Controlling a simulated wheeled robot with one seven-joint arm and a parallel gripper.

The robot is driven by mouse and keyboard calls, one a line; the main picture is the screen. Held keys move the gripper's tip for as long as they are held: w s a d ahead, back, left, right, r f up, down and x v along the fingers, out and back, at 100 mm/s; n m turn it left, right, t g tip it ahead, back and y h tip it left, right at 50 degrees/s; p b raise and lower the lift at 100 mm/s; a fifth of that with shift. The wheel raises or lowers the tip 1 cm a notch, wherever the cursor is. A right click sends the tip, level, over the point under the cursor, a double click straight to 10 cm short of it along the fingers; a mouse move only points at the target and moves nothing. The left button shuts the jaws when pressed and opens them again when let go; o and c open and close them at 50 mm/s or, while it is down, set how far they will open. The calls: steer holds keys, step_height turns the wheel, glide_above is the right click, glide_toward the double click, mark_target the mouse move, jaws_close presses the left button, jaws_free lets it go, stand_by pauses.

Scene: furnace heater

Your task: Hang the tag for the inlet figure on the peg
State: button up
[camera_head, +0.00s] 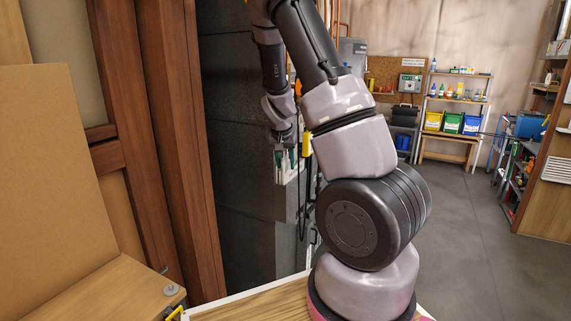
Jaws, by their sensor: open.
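My gripper (283,140) is small in the head view, pointing down in front of the dark grey cabinet, left of my arm's large lower joints. Its jaws are open, though the fingers are hard to make out. Just below it is a small pale holder with green parts (286,166). I cannot tell whether the fingers touch it. A small yellow item (307,143) is right of the gripper, partly behind my arm. No tag, inlet figure or peg can be made out for certain; my arm hides part of this area.
Wooden posts (165,130) and a tan panel (45,160) stand at left, beside the tall dark cabinet (238,130). A wooden worktop (120,290) is at lower left. A shelf with coloured bins (450,122) stands far back. Grey floor (480,220) is open at right.

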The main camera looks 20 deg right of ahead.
steer(key=v, duration=1)
steer(key=shift+s+r, duration=0.15)
steer(key=shift+r, duration=0.15)
steer(key=s+a+r+n+t+y, duration=0.1)
steer(key=s+a+r, duration=0.3)
steer(key=s, duration=0.4)
steer(key=s+a+r+n+t+y, duration=0.1)
steer(key=s+a+r+y, duration=0.1)
steer(key=s+a+r, duration=0.2)
steer(key=s+a+r+n+t+y, duration=0.1)
steer(key=s+a+r, duration=0.3)
steer(key=s+r, duration=0.5)
steer(key=s, duration=0.3)
steer(key=shift+s+t+y, duration=0.3)
steer(key=shift+s, duration=0.1)
steer(key=shift+r, duration=0.1)
stand_by(0.8)
